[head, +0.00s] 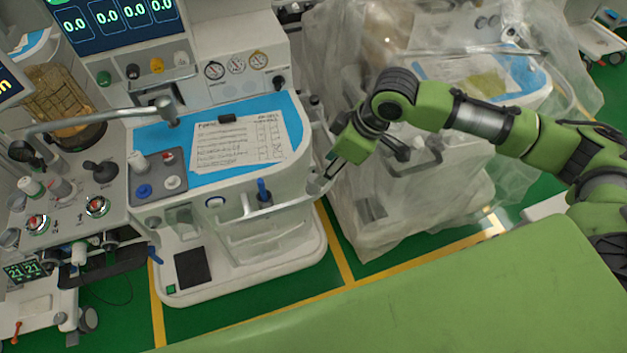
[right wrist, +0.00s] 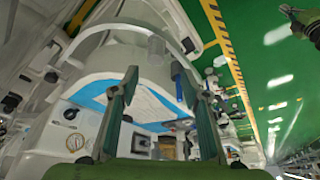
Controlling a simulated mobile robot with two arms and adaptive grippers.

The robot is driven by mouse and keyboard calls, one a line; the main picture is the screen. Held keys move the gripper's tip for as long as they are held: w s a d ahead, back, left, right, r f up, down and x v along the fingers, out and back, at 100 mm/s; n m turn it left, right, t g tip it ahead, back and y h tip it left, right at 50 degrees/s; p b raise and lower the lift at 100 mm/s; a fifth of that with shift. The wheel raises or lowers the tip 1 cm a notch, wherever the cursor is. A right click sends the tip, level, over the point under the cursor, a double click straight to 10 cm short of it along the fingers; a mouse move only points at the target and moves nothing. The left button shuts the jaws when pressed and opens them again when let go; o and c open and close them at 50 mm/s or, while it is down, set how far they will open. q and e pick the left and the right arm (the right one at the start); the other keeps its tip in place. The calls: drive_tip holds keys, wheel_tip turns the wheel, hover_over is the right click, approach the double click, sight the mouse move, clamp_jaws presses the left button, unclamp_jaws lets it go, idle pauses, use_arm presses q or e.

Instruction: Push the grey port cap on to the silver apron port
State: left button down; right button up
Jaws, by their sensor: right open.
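A small pale grey cylinder (head: 314,184) sits at the front right corner of the cart's apron. It also shows in the right wrist view as a grey cylinder (right wrist: 156,45) beyond my fingertips. I cannot tell the cap from the silver port there. My right gripper (head: 331,172) is beside this corner, with its fingers pointing down toward the apron edge. In the right wrist view the gripper (right wrist: 157,80) is open, with nothing seen between its fingers. A small green and dark tool end (right wrist: 291,18) at the top right looks like my left gripper, too small to judge.
The apron (head: 295,180) has a silver front rail (head: 262,211) and an upright blue pen-like item (head: 263,190). A paper form (head: 238,143) lies on the blue top. A plastic-draped cart (head: 375,215) stands close on the right.

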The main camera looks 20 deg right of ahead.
sight(313, 183)
drive_tip(key=x, duration=0.3)
drive_tip(key=p+x, duration=0.1)
drive_tip(key=x, duration=0.5)
drive_tip(key=shift+w+d+f+p, duration=0.1)
drive_tip(key=shift+w+f+p, duration=0.15)
drive_tip(key=shift+w+p, duration=0.15)
drive_tip(key=shift+w+f, duration=0.15)
drive_tip(key=shift+f, duration=0.35)
drive_tip(key=c, duration=1.1)
